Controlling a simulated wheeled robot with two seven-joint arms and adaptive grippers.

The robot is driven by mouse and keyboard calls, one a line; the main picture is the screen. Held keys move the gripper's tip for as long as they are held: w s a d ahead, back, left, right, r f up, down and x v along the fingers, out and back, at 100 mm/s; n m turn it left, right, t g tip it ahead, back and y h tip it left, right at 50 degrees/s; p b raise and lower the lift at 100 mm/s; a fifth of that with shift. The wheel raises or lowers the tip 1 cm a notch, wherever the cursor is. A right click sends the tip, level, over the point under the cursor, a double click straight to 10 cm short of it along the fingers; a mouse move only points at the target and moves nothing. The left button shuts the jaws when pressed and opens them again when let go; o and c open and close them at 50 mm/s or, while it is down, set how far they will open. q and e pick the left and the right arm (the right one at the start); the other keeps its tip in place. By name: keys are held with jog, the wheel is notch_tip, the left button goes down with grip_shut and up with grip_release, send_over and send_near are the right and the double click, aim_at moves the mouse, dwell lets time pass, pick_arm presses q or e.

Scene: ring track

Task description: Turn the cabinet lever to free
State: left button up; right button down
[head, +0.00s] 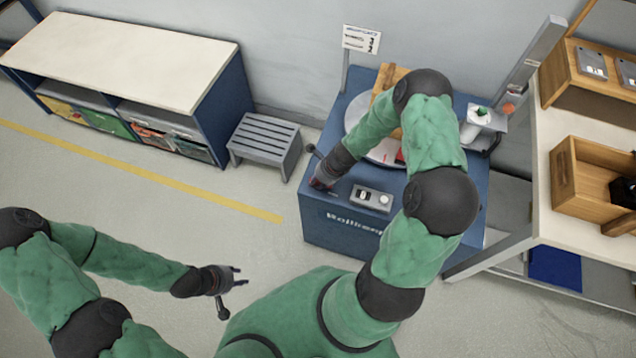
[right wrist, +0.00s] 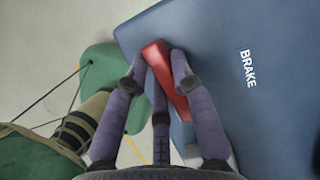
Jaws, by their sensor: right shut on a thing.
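The blue cabinet (head: 325,228) stands at the centre right in the head view, and its blue face (right wrist: 225,60) with the word BRAKE fills the right of the right wrist view. A red lever (right wrist: 156,54) sits at the cabinet's edge, left of that word. My right gripper (head: 320,183) is at the cabinet's front left corner. In the right wrist view its fingers (right wrist: 160,72) are closed on the lever from both sides. The lever's base is partly hidden by the fingers. My left gripper (head: 238,280) is open and empty, over the floor away from the cabinet.
A round turntable (head: 358,112) and a small switch panel (head: 371,198) are on the cabinet top. A grey slatted step stool (head: 264,143) stands left of it. A white-topped bench (head: 120,55) is at the back left, and a shelf table (head: 560,225) is close on the right.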

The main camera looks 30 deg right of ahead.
jog(key=shift+m+b, duration=0.5)
jog(key=c, duration=1)
grip_release()
jog(key=shift+c, duration=0.2)
jog(key=shift+r, duration=0.1)
jog(key=v, duration=1.1)
jog(key=shift+s+r, duration=0.25)
jog(key=shift+r, duration=0.1)
jog(key=shift+a, duration=0.15)
jog(key=s+a+f+n+g, duration=0.1)
jog(key=s+a+f+n, duration=0.5)
jog(key=a+n, duration=0.4)
jog(key=s+a+f+n+g, duration=0.1)
jog(key=s+a+f+n, duration=0.5)
jog(key=a+n, duration=0.4)
jog(key=f+n, duration=0.1)
jog(key=n, duration=0.4)
jog(key=shift+a+f+n+g+y, duration=0.25)
jog(key=shift+a+n+g+y, duration=0.1)
jog(key=shift+n+g+y, duration=0.05)
